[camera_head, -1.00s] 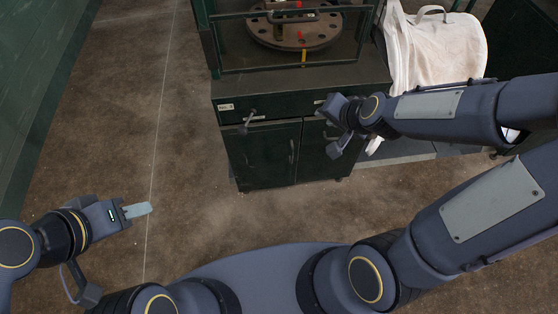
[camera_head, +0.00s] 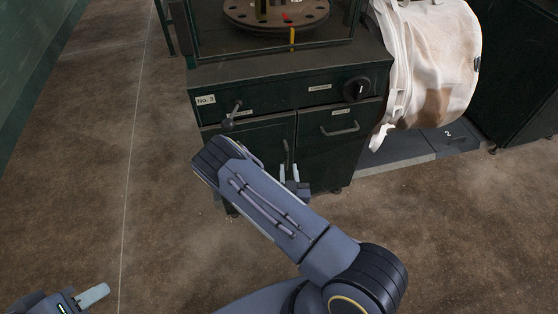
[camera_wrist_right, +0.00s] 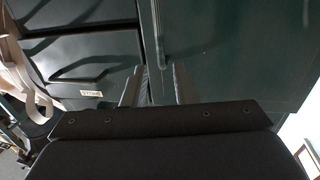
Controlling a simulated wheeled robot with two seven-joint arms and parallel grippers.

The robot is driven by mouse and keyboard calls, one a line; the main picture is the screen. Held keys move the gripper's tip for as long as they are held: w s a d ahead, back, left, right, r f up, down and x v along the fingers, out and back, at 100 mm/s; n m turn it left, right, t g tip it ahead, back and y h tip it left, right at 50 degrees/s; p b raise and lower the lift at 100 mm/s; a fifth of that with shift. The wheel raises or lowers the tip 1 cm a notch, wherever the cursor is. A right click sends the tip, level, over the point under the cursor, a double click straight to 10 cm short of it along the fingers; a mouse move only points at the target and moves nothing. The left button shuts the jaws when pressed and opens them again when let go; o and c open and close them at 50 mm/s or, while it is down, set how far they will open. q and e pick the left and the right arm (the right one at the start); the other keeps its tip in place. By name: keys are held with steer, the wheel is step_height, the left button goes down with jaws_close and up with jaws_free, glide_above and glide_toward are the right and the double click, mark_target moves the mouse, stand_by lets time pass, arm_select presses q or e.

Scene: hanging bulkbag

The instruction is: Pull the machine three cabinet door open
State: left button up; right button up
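The machine labelled No. 3 (camera_head: 205,99) stands ahead, with a dark green cabinet below. Its left cabinet door (camera_head: 262,140) looks closed, partly hidden by my right arm. A slim vertical handle (camera_head: 286,152) is near that door's right edge; a vertical bar handle also shows in the right wrist view (camera_wrist_right: 159,35). My right gripper (camera_head: 289,172) is low in front of this handle. Its two fingers (camera_wrist_right: 160,85) are apart, with the handle's end just beyond and roughly between their tips; I cannot tell whether they touch. My left gripper (camera_head: 92,296) is at the lower left, away from the machine; its finger gap is unclear.
A right-hand panel has a horizontal handle (camera_head: 342,131). A lever (camera_head: 232,116) and a black knob (camera_head: 357,88) stick out from the front above. A white bulk bag (camera_head: 430,60) hangs at right over a low grey platform (camera_head: 400,156). Floor at left is clear.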

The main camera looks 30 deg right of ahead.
mark_target(287, 155)
steer(key=x, duration=0.7)
steer(key=shift+w+d+b, duration=0.15)
steer(key=shift+w+b, duration=0.15)
steer(key=shift+b, duration=0.05)
steer(key=shift+c, duration=0.4)
jaws_close()
